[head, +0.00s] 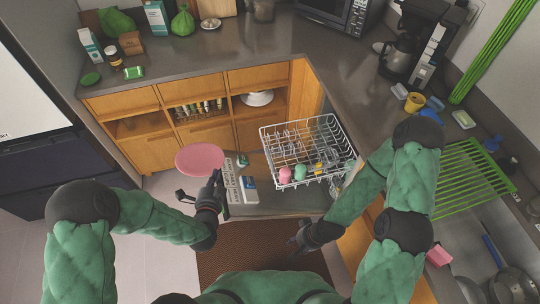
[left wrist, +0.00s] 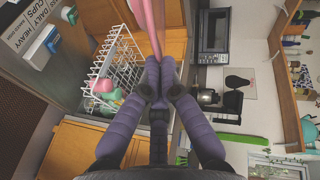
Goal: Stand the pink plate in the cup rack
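The pink plate (head: 200,158) is held out to the left of the rack. In the left wrist view the plate (left wrist: 148,18) shows nearly edge-on. My left gripper (head: 216,182) is shut on its rim; in the left wrist view the fingertips (left wrist: 156,78) meet around it. The cup rack (head: 275,143) is a white wire rack, pulled out, to the right of the plate. It also shows in the left wrist view (left wrist: 128,58). It holds a pink cup (head: 285,175), a green cup (head: 300,172), and clear glassware. My right gripper (head: 296,237) is empty, fingers apart, below the rack.
A panel with printed labels (head: 231,183) and small boxes lies left of the rack. Wooden cabinets (head: 151,153) stand behind the plate. A green drying rack (head: 470,178) and a coffee maker (head: 410,55) are on the right counter.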

